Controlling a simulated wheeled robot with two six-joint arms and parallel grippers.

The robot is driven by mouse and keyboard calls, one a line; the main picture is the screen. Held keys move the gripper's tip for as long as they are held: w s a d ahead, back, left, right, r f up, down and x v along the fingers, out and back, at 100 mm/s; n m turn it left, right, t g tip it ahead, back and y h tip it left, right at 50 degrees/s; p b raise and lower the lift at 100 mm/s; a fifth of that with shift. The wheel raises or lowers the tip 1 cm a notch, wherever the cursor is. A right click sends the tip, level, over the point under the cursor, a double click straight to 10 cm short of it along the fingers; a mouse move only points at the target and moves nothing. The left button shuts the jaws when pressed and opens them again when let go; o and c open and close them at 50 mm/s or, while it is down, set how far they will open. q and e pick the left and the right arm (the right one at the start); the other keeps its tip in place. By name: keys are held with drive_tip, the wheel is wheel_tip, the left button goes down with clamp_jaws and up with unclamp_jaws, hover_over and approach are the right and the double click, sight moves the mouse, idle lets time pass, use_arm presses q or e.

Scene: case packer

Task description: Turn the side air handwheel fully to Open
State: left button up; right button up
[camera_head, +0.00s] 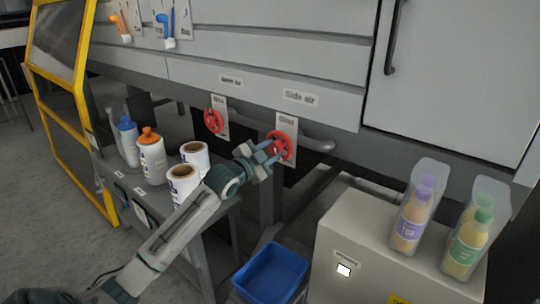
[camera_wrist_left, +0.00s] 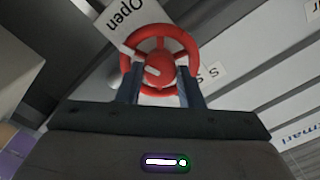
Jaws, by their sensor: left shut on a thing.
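The side air handwheel (camera_head: 284,141) is a red wheel on a white plate under the label "Side air" (camera_head: 301,97). In the left wrist view the red wheel (camera_wrist_left: 160,37) fills the top middle, with an "Open" plate (camera_wrist_left: 122,22) behind it at upper left. My left gripper (camera_head: 270,152) is at the wheel, its two fingers (camera_wrist_left: 160,85) on either side of the wheel's lower part, shut on it. The wheel's exact turn is hard to read. A second red handwheel (camera_head: 213,121) sits to the left. My right gripper is not in view.
A grey bench (camera_head: 131,182) at left holds several bottles and white rolls (camera_head: 184,184). A blue bin (camera_head: 271,273) stands below the wheel. A beige cabinet (camera_head: 345,235) at right carries two bottles in clear holders (camera_head: 412,219). A grey pipe (camera_head: 318,144) runs behind the wheels.

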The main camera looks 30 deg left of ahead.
use_arm(q)
drive_tip(key=shift+f+m+b, duration=0.1)
drive_tip(key=shift+m+b, duration=0.35)
drive_tip(key=shift+m, duration=1.55)
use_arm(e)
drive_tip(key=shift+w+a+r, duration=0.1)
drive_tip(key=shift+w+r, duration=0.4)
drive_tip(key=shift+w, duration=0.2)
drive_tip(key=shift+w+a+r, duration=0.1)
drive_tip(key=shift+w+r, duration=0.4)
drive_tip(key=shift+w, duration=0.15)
use_arm(q)
drive_tip(key=o, duration=1)
drive_tip(key=shift+c, duration=0.2)
